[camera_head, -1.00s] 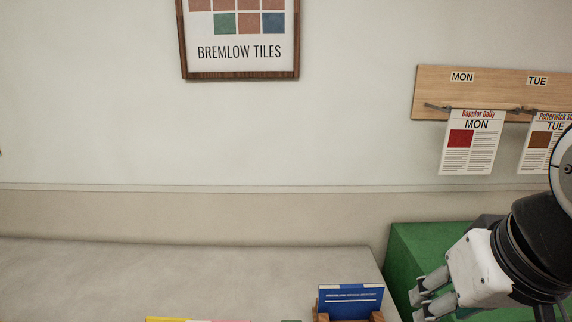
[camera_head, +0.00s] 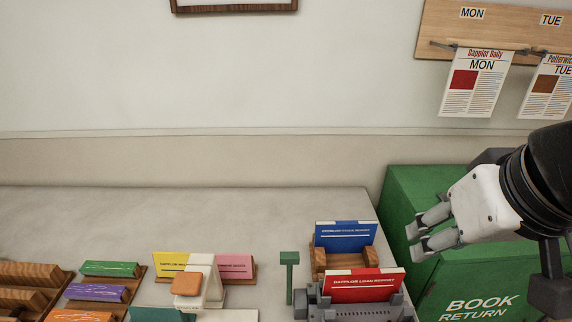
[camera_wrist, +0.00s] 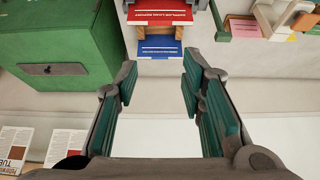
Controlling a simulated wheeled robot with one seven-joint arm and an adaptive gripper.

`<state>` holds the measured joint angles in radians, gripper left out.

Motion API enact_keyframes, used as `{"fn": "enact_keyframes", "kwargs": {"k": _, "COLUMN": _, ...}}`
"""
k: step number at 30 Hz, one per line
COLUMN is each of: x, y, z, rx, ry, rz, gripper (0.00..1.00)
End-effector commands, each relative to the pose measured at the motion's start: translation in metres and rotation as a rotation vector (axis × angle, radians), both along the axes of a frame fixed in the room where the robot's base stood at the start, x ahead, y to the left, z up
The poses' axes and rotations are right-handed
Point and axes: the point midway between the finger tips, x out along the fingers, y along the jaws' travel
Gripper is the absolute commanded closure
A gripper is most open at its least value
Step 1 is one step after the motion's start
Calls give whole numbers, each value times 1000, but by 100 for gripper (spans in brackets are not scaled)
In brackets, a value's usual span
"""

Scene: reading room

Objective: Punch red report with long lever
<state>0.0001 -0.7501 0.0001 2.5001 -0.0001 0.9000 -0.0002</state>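The red report (camera_head: 362,287), labelled "Dappler Loan Report", stands upright in a grey slotted device (camera_head: 350,311) at the table's front right. It also shows in the wrist view (camera_wrist: 160,16). A green upright lever (camera_head: 289,262) with a block-shaped top rises at the left of the grey device; its lower end is hard to make out. My gripper (camera_head: 420,232) is right of the report, in front of the green book return box. In the wrist view my gripper (camera_wrist: 160,88) has its fingers spread apart with nothing between them.
A blue report (camera_head: 345,237) sits in a wooden holder behind the red one. A stand with an orange top (camera_head: 187,284) and yellow and pink cards are to the left. The green book return box (camera_head: 405,190) adjoins the table's right end. The table's back (camera_head: 180,215) is clear.

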Motion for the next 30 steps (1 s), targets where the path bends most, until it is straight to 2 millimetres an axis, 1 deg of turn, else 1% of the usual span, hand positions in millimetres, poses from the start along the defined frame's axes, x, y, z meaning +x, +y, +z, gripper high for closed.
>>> {"fn": "enact_keyframes", "kwargs": {"k": 2, "x": 0, "y": 0, "z": 0, "rx": 0, "ry": 0, "rz": 0, "gripper": 64}}
{"fn": "enact_keyframes", "kwargs": {"k": 3, "x": 0, "y": 0, "z": 0, "rx": 0, "ry": 0, "rz": 0, "gripper": 66}}
{"fn": "enact_keyframes", "kwargs": {"k": 5, "x": 0, "y": 0, "z": 0, "rx": 0, "ry": 1, "rz": 0, "gripper": 79}}
{"fn": "enact_keyframes", "kwargs": {"k": 6, "x": 2, "y": 0, "z": 0, "rx": 1, "ry": 3, "rz": 0, "gripper": 88}}
{"fn": "enact_keyframes", "kwargs": {"k": 7, "x": 3, "y": 1, "z": 1, "rx": 2, "ry": 5, "rz": 1, "gripper": 95}}
{"fn": "enact_keyframes", "kwargs": {"k": 8, "x": 5, "y": 1, "z": 1, "rx": 3, "ry": 9, "rz": 1, "gripper": 100}}
{"fn": "enact_keyframes", "kwargs": {"k": 11, "x": 15, "y": 5, "z": 3, "rx": 8, "ry": 35, "rz": 3, "gripper": 100}}
{"fn": "enact_keyframes", "kwargs": {"k": 14, "x": 31, "y": 10, "z": 5, "rx": 16, "ry": 74, "rz": 5, "gripper": 100}}
{"fn": "enact_keyframes", "kwargs": {"k": 22, "x": 86, "y": 31, "z": 5, "rx": 37, "ry": 205, "rz": 11, "gripper": 100}}
{"fn": "enact_keyframes", "kwargs": {"k": 30, "x": 143, "y": 59, "z": -9, "rx": 46, "ry": 337, "rz": 13, "gripper": 100}}
